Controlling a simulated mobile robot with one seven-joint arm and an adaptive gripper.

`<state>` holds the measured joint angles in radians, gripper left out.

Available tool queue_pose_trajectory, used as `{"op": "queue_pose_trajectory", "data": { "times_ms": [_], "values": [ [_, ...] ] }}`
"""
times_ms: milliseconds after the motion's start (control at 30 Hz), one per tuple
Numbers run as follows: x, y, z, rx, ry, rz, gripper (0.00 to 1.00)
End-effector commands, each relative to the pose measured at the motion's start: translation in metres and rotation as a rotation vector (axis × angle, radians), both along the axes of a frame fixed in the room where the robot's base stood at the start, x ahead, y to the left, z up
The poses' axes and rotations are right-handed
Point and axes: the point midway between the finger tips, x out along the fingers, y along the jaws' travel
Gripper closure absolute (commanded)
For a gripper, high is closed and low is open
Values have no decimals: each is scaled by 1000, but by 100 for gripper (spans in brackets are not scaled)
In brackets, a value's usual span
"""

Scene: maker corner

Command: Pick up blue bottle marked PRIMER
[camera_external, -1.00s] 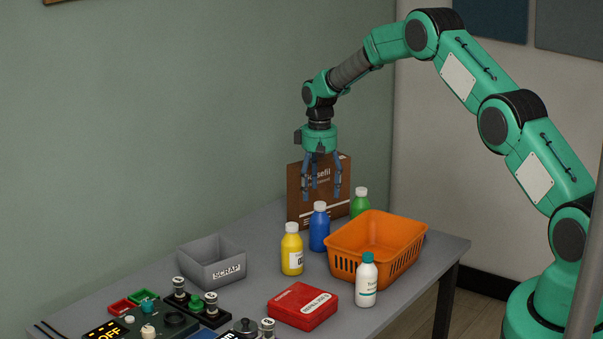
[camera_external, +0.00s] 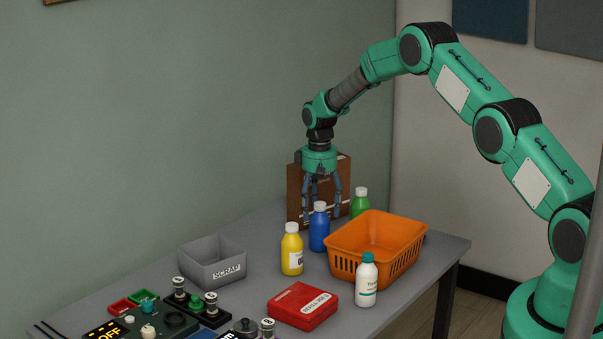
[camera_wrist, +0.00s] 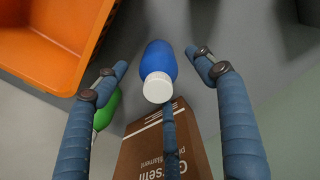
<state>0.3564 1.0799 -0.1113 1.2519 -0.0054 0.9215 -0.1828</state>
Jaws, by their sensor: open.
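The blue bottle (camera_external: 319,232) with a white cap stands upright on the table, left of the orange basket. In the wrist view the blue bottle (camera_wrist: 160,62) lies between the finger tips, its white cap toward me. No PRIMER label shows on it in either view. My gripper (camera_external: 321,208) points down just above and behind the blue bottle, its fingers spread and empty. In the wrist view my gripper (camera_wrist: 163,75) shows its fingers apart, on either side of the bottle and one below it; I cannot tell whether any touches.
A yellow bottle (camera_external: 291,252) stands close left and a green bottle (camera_external: 360,204) behind right. The orange basket (camera_external: 400,258) is close on the right. A brown box (camera_external: 294,195) stands behind my gripper. A white bottle (camera_external: 366,283), red box (camera_external: 303,306) and grey scrap bin (camera_external: 200,266) stand nearer.

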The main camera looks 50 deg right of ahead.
Motion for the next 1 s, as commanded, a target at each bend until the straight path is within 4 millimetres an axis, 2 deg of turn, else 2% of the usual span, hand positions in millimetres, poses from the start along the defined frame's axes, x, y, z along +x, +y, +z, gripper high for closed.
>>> {"op": "queue_pose_trajectory", "data": {
  "times_ms": [100,200,733,1000],
  "values": [
    [0,0,-17,0,0,0,31],
    [0,0,-25,0,-1,0,31],
    [0,-1,-32,0,0,0,31],
    [1,-3,-52,0,0,0,31]
  ]
}}
